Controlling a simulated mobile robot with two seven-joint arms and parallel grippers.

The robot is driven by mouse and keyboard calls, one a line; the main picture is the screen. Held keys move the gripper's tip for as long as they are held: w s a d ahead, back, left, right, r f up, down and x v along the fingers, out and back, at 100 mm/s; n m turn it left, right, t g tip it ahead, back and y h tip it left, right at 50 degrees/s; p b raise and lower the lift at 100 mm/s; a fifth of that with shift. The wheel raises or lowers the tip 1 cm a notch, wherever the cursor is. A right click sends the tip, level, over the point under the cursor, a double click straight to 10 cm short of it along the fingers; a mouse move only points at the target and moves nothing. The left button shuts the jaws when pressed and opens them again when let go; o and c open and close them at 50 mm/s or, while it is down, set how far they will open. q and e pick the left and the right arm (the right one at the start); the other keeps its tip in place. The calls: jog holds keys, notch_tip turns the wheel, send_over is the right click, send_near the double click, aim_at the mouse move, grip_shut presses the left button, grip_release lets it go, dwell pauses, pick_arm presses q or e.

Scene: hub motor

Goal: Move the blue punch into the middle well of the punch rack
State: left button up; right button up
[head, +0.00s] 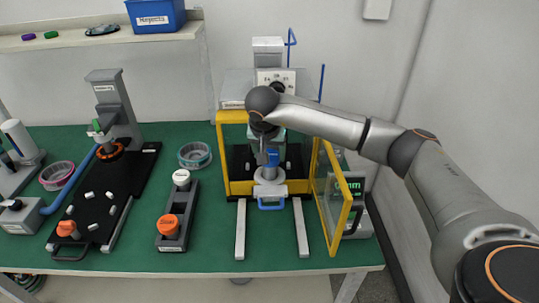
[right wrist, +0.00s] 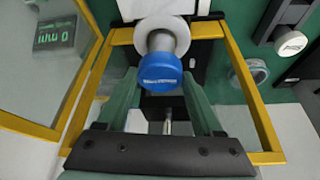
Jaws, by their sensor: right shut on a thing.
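The blue punch (right wrist: 160,68) has a round blue cap and sits between the green fingers of my right gripper (right wrist: 161,84). In the head view the blue punch (head: 272,156) is under my right gripper (head: 266,138), inside the yellow-framed press, above a pale round part. My right gripper is shut on it; whether it touches the part below, I cannot tell. The dark punch rack (head: 191,200) stands left of the press. A white-capped punch (head: 181,178) is in its far well and an orange-capped punch (head: 168,225) in its near well. The middle well looks empty. My left gripper is out of view.
The press's yellow frame (head: 223,160) surrounds my right gripper, with its yellow door (head: 334,200) swung open at right. A round dish (head: 195,155) lies behind the rack. A black fixture board (head: 100,210) is further left. Green table between rack and press is clear.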

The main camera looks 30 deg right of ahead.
jog(key=shift+r, duration=1.8)
